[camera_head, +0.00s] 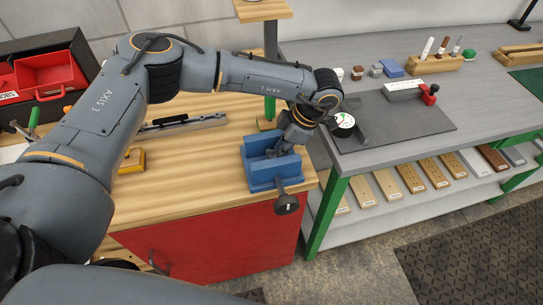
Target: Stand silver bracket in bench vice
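The blue bench vice (262,178) stands at the right front corner of the wooden worktop. A dark round-ended handle (287,204) sticks out from its front. My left gripper (277,152) points down at the vice, its fingertips at or just above the gap between the jaws. A small grey shape shows there, but I cannot tell whether it is the silver bracket or part of my fingers. The finger opening is too small and too hidden to judge. I cannot make out the silver bracket for certain elsewhere. My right gripper is not in view.
A long metal rail (183,125) and a yellow block (132,160) lie on the worktop to the left, near an open red toolbox (45,78). A grey bench (385,150) with a dark mat (425,122) stands close on the right. A wooden post shelf (262,10) rises behind.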

